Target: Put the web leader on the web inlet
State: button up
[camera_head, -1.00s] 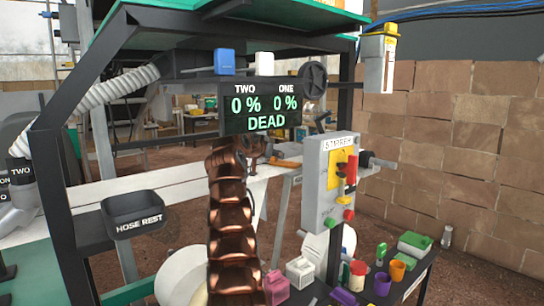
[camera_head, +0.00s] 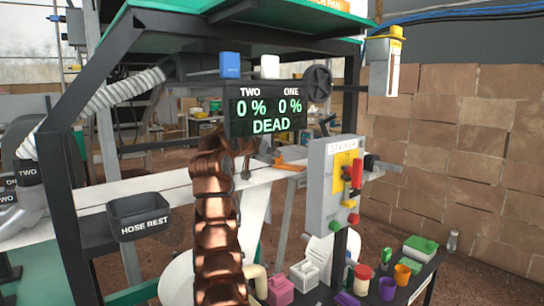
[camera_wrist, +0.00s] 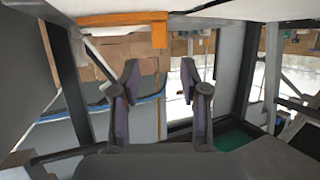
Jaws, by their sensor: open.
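My gripper (camera_wrist: 160,82) shows in the wrist view with its two dark fingers apart and nothing between them. In the head view my copper-coloured arm hides it. An orange piece (camera_head: 288,166) lies on the long white band (camera_head: 170,184) behind my arm in the head view. In the wrist view an orange bar with a bent end (camera_wrist: 159,34) sits at the top, ahead of and apart from the fingers. I cannot tell whether it is the web leader. I cannot pick out the web inlet with certainty.
A dark frame post (camera_head: 68,200) and a hose rest tray (camera_head: 138,216) stand left of my arm. A display reading DEAD (camera_head: 265,108) hangs above. A grey control box (camera_head: 335,185) stands right, above a dark table (camera_head: 400,288) with coloured containers.

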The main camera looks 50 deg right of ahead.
jog(key=shift+v, duration=2.45)
